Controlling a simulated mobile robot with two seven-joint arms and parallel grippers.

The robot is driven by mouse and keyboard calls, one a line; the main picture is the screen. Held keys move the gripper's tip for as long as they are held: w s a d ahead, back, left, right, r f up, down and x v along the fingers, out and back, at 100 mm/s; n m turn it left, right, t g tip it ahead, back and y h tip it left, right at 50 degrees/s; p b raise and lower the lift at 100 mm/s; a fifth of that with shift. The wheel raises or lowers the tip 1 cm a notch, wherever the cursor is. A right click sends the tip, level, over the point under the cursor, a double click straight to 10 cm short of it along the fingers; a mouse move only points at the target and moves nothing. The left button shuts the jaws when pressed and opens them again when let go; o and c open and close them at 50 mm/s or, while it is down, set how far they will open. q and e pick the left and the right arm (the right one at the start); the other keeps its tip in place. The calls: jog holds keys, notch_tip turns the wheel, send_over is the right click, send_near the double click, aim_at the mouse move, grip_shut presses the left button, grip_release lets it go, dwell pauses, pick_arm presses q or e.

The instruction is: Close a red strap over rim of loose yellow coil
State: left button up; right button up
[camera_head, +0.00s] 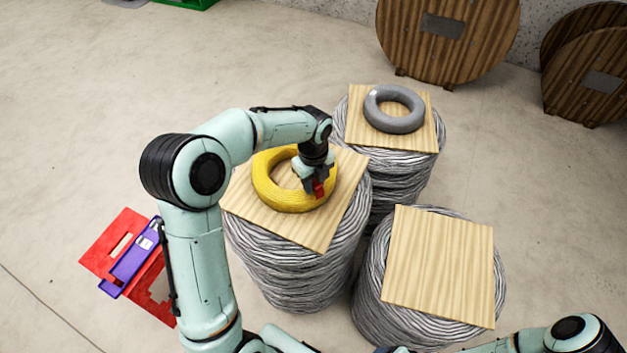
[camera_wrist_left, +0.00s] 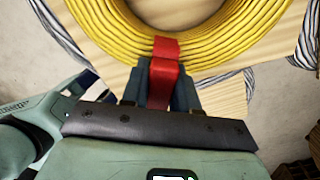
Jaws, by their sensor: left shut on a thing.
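The yellow coil (camera_head: 268,190) lies flat on a square wooden board (camera_head: 318,240) on top of a wound cable stack. My left gripper (camera_head: 318,186) points down at the coil's right side and is shut on a red strap (camera_head: 320,190). In the left wrist view the coil (camera_wrist_left: 225,40) spans the top. There the red strap (camera_wrist_left: 165,48) runs between the fingers of the left gripper (camera_wrist_left: 163,78), and its end lies against the coil's outer edge. I cannot tell whether it wraps under the rim. My right gripper is out of view; only part of that arm shows at the bottom right.
A grey coil (camera_head: 376,110) lies on a board on the stack behind. The front right stack has a bare board (camera_head: 440,262). A red rack with a purple piece (camera_head: 130,265) is on the floor at left. Wooden reels (camera_head: 440,55) stand at the back.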

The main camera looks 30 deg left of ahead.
pick_arm(q)
jog(key=shift+f, duration=0.4)
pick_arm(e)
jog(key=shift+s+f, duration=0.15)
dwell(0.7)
pick_arm(q)
jog(key=o, duration=1.2)
jog(key=shift+r, duration=0.15)
jog(key=shift+w+r+p, duration=0.1)
jog(key=shift+r+p, duration=1)
jog(key=shift+r, duration=2.3)
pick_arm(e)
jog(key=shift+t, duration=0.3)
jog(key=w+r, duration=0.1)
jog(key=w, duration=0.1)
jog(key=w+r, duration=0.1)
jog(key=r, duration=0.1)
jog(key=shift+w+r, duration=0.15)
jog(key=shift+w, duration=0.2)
